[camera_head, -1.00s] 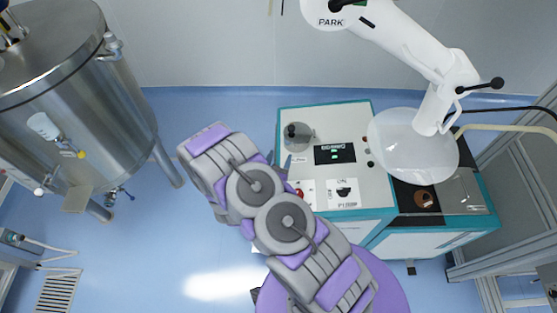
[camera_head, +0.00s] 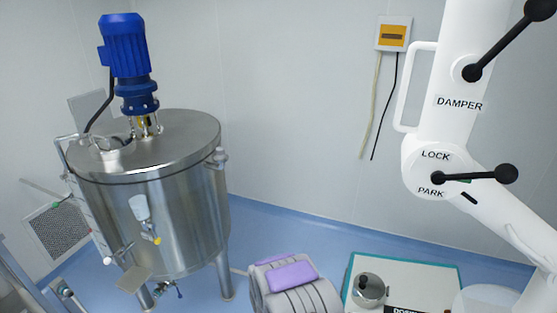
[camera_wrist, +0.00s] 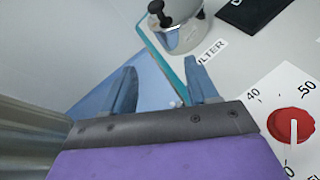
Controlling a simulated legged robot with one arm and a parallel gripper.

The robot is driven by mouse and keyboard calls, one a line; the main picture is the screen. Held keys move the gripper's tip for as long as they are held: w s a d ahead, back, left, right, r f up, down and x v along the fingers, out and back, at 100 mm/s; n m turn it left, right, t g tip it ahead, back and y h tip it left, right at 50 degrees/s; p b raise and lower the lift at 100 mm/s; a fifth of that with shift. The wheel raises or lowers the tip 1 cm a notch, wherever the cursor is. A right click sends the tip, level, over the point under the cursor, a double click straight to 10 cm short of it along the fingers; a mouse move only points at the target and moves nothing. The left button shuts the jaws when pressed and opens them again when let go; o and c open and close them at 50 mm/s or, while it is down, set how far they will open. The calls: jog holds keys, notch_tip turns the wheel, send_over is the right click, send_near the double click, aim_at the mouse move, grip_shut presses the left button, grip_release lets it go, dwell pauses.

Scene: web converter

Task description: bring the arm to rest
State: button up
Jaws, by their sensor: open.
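My gripper (camera_wrist: 162,84) shows in the wrist view with its two blue-grey fingers apart and nothing between them. Its fingers are over the edge of a pale panel, with blue floor behind them. A red knob (camera_wrist: 291,123) on a white dial plate is right of the fingers, apart from them. In the head view only part of my grey and purple arm shows at the bottom middle; the gripper is hidden there.
A steel tank (camera_head: 165,205) with a blue motor (camera_head: 127,45) stands at left. A white jointed arm (camera_head: 455,100) with black levers reaches down at right. A teal-edged cabinet (camera_head: 425,271) carries a steel pot (camera_head: 368,291).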

jog(key=w+a+r+m+g+y+b, duration=0.2)
jog(key=a+m+g+y+b, duration=0.15)
jog(key=a+m+y, duration=0.45)
jog(key=s+a+r+m+g+y+b, duration=0.35)
jog(key=s+a+r+m, duration=0.25)
jog(key=s+r+m, duration=0.35)
jog(key=s+d+r+m+g+b, duration=0.1)
jog(key=s+d+r+m+g, duration=0.1)
jog(key=s, duration=0.6)
jog(key=s+d+r+m+g+h+b, duration=0.1)
jog(key=s+d+r+m+g, duration=0.1)
jog(key=s, duration=0.7)
jog(key=s+d+r+m+g+h+b, duration=0.1)
jog(key=s+d+r+m, duration=0.2)
jog(key=s, duration=0.6)
jog(key=shift+s+d+r+g, duration=0.15)
jog(key=shift+d+r+g, duration=0.25)
jog(key=shift+d+r, duration=0.45)
jog(key=shift+a+r+h, duration=0.1)
jog(key=shift+a+h, duration=0.1)
jog(key=shift+h, duration=0.05)
